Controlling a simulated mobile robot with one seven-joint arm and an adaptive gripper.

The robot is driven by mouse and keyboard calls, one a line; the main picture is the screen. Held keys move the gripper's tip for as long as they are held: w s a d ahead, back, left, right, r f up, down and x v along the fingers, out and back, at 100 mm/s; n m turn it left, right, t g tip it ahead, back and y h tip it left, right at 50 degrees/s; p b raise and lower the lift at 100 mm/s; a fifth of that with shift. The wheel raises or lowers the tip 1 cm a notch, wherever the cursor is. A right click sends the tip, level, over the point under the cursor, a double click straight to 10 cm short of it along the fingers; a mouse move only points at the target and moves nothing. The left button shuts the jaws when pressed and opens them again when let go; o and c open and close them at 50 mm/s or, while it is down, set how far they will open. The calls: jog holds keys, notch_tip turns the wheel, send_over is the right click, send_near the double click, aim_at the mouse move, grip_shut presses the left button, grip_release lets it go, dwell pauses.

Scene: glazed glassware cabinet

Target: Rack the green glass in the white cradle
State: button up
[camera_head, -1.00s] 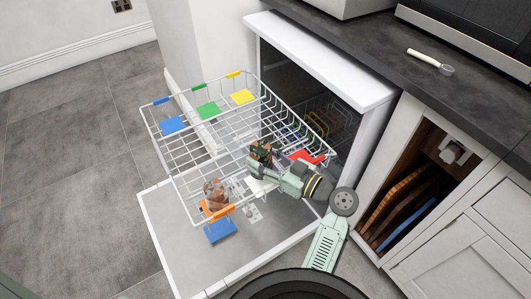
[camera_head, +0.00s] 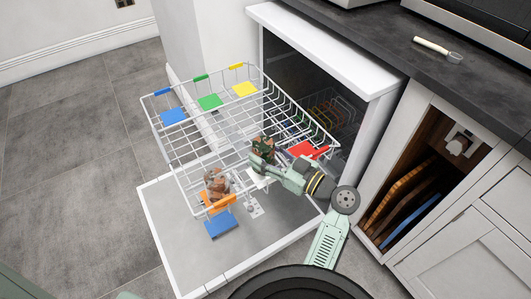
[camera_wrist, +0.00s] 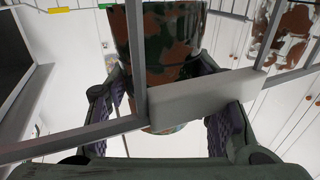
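The green glass (camera_head: 264,143), patterned in green and brown, is at the rack's near right side. In the wrist view the glass (camera_wrist: 160,45) looks upright between the two fingers of my gripper (camera_wrist: 165,105), which meet its sides. My gripper (camera_head: 258,163) also shows low beside the glass in the head view. The white cradle's marker (camera_head: 258,181) is just below my gripper. In the wrist view a pale plate (camera_wrist: 205,96) on the rim wire covers the glass's lower part. I cannot tell whether the glass's base rests on the rack.
A brown patterned glass (camera_head: 216,183) stands by the orange marker (camera_head: 218,203). Blue (camera_head: 173,116), green (camera_head: 211,101), yellow (camera_head: 245,89) and red (camera_head: 304,149) markers sit on the pulled-out wire rack (camera_head: 180,150). The open door (camera_head: 180,245) lies below. Rim wires cross close to my fingers.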

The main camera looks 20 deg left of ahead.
jog(key=shift+o, duration=1.3)
notch_tip(320, 180, down, 4)
jog(key=shift+s+r, duration=0.15)
jog(key=shift+r, duration=0.05)
jog(key=shift+o, duration=1.2)
jog(key=shift+s+d, duration=0.1)
jog(key=shift+d, duration=0.45)
jog(key=s+d+r, duration=0.3)
jog(key=d, duration=0.7)
jog(key=shift+d, duration=0.35)
jog(key=shift+w+a+r, duration=0.1)
jog(key=shift+a+r, duration=0.05)
